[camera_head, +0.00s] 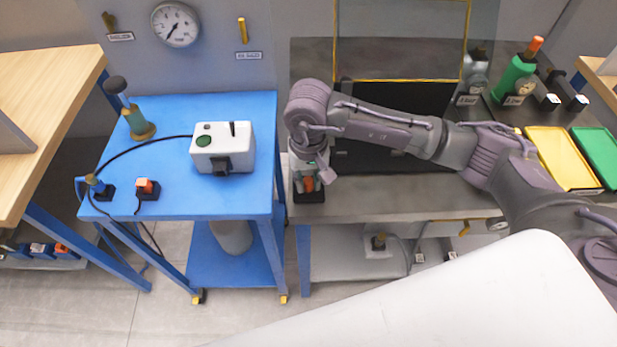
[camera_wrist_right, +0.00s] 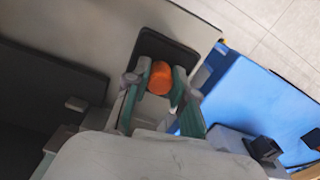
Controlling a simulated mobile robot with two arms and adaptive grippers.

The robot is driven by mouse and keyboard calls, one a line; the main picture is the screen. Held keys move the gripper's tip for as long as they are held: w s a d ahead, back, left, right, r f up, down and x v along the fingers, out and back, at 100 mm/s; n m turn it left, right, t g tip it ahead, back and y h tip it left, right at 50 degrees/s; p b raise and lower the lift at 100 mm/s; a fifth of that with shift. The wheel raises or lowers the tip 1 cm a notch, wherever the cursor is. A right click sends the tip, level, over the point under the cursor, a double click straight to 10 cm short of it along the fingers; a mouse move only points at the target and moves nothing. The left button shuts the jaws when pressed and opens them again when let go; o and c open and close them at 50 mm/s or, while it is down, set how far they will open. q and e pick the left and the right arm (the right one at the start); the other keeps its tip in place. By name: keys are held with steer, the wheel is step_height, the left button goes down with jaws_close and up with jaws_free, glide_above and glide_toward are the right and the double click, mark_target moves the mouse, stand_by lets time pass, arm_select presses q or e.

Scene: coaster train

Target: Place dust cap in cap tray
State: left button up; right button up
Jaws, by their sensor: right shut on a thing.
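The orange dust cap (camera_head: 308,184) is between the fingers of my right gripper (camera_head: 311,179), at the left front corner of the grey bench. In the right wrist view the cap (camera_wrist_right: 160,78) shows as an orange cylinder between the green-grey fingers, which are shut on it. The small black cap tray (camera_head: 309,198) lies under the gripper; it also shows in the right wrist view (camera_wrist_right: 178,52) as a dark rounded square around and beyond the cap. I cannot tell whether the cap touches the tray's floor. My left gripper is not in view.
A blue cart (camera_head: 160,112) stands left of the grey bench (camera_head: 420,207), with a gap between. It carries a white box (camera_head: 237,150) and cabled connectors. Yellow (camera_head: 562,160) and green (camera_head: 598,155) trays and a green bottle (camera_head: 513,78) are at the bench's right.

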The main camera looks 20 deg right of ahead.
mark_target(308, 180)
steer(key=shift+f+b, duration=0.25)
steer(key=shift+b, duration=0.05)
steer(key=o, duration=0.8)
steer(key=shift+r, duration=0.1)
steer(key=shift+o, duration=0.2)
steer(key=shift+r, duration=0.4)
step_height(308, 180, up, 12)
steer(key=b, duration=0.2)
steer(key=shift+f, duration=0.25)
